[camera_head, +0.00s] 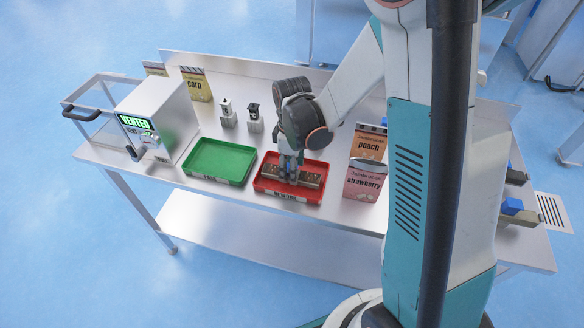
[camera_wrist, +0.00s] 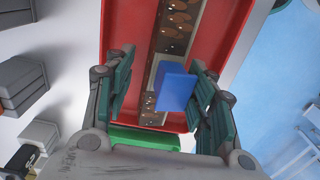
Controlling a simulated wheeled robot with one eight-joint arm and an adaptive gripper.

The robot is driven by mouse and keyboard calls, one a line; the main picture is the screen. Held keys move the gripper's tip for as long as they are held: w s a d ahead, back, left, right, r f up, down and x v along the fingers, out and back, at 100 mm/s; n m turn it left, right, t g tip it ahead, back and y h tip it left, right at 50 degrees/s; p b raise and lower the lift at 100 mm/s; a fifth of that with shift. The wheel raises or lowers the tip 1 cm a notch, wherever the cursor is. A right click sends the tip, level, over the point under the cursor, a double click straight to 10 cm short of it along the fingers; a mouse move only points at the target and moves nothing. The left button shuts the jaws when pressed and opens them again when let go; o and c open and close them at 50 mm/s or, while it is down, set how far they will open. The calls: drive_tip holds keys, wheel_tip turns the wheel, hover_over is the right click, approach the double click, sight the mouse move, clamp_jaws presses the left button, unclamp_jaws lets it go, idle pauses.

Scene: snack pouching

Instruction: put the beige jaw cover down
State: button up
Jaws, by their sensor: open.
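My gripper (camera_head: 288,178) is open and points down into the red tray (camera_head: 262,186). In the wrist view the gripper (camera_wrist: 163,66) has its teal-padded fingers on either side of a blue block (camera_wrist: 174,88), with gaps visible. The block stands on a long bar (camera_wrist: 172,45) with a brown speckled face and a pale edge, lying in the red tray. The bar also shows in the head view (camera_head: 312,180), partly hidden by my gripper. I cannot tell whether this bar with the block is the beige jaw cover; no other piece is clearly it.
The green tray (camera_head: 190,168) is empty, left of the red one. A white machine (camera_head: 165,112) reads VENTED. Two small stands (camera_head: 228,114) are behind the trays. Peach (camera_head: 369,143) and strawberry (camera_head: 364,184) pouches stand to the right. Another blue block (camera_head: 512,206) is at the right end.

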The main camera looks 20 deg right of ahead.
wheel_tip(320, 180, up, 10)
drive_tip(key=p, duration=0.2)
drive_tip(key=shift+s+r+p, duration=0.1)
drive_tip(key=shift+r+p, duration=0.15)
drive_tip(key=shift+p, duration=0.15)
drive_tip(key=s+r+m+t, duration=0.7)
drive_tip(key=s+r+m, duration=0.3)
drive_tip(key=s+r, duration=0.4)
drive_tip(key=shift+s+m, duration=0.4)
drive_tip(key=shift+s, duration=0.05)
